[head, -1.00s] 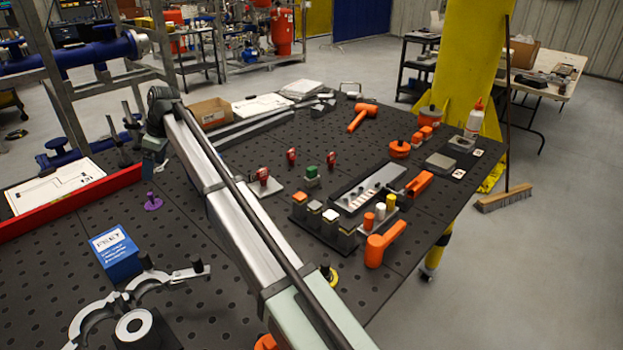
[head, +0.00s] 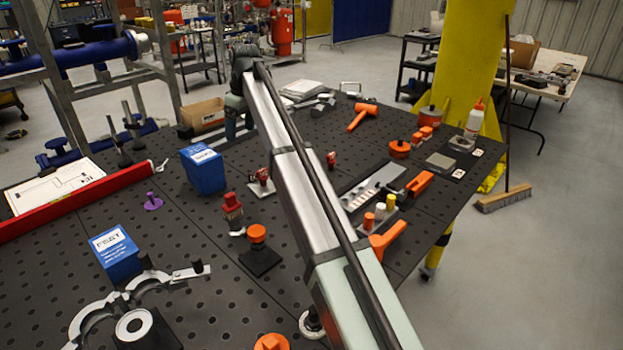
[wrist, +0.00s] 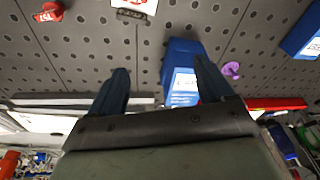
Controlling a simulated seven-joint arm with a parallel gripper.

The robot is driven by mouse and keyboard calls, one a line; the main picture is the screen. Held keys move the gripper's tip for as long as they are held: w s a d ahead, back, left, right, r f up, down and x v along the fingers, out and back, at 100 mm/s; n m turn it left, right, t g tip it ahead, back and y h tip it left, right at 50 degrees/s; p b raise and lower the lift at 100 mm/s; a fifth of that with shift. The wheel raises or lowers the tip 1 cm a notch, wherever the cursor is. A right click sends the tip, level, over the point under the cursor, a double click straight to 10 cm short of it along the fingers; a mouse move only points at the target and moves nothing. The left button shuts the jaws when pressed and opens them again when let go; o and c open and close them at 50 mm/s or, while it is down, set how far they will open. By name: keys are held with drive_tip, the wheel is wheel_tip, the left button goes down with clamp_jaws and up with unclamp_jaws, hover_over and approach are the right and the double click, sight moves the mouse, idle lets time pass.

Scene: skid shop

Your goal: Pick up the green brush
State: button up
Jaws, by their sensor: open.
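I cannot make out a green brush in either current view; my arm covers part of the table in the head view. My gripper (wrist: 158,74) is open, with its two dark fingers spread and nothing held between them. In the wrist view a blue box (wrist: 181,57) with a white label shows beyond and between the fingers; I cannot tell the gap. The same box (head: 203,172) stands on the table in the head view.
An orange mallet (head: 362,115) lies toward the back.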

drive_tip(key=w+d+m+h, duration=0.15)
drive_tip(key=d+m, duration=0.35)
drive_tip(key=d, duration=1.5)
drive_tip(key=shift+g+h, duration=0.25)
drive_tip(key=shift+g, duration=0.05)
drive_tip(key=f, duration=1.8)
drive_tip(key=shift+d+f, duration=0.25)
drive_tip(key=c, duration=1.1)
drive_tip(key=shift+c, duration=0.2)
